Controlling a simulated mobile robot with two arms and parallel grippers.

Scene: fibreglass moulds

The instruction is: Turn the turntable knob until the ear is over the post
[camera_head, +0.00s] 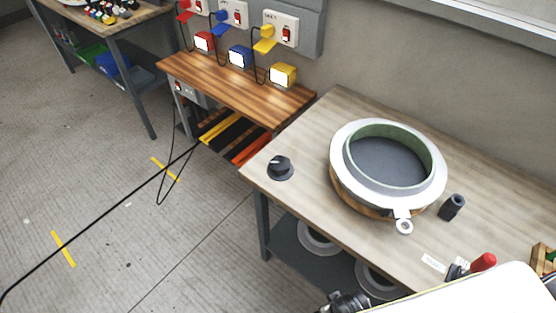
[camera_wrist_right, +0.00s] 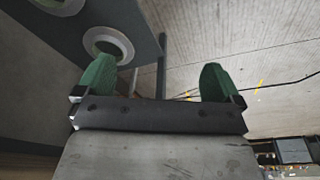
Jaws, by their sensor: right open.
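The turntable knob (camera_head: 280,167) is black and round and stands at the left end of the wooden-top table. The round grey mould (camera_head: 344,180) with a green inner wall sits on the wooden turntable (camera_head: 350,202). Its ear (camera_head: 404,226), a small tab with a hole, points to the front edge. The dark post (camera_head: 452,206) stands to the right of the ear, apart from it. My right gripper shows in the right wrist view (camera_wrist_right: 156,82), its two green fingers spread and nothing between them. It is away from the knob. My left gripper is not in view.
A red-handled tool (camera_head: 480,263) and a white label (camera_head: 433,263) lie near the table's front right. Pale rings (camera_head: 320,240) lie on the shelf below. A wooden bench (camera_head: 235,88) with coloured boxes stands behind left. Cables cross the floor. Tabletop around the knob is clear.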

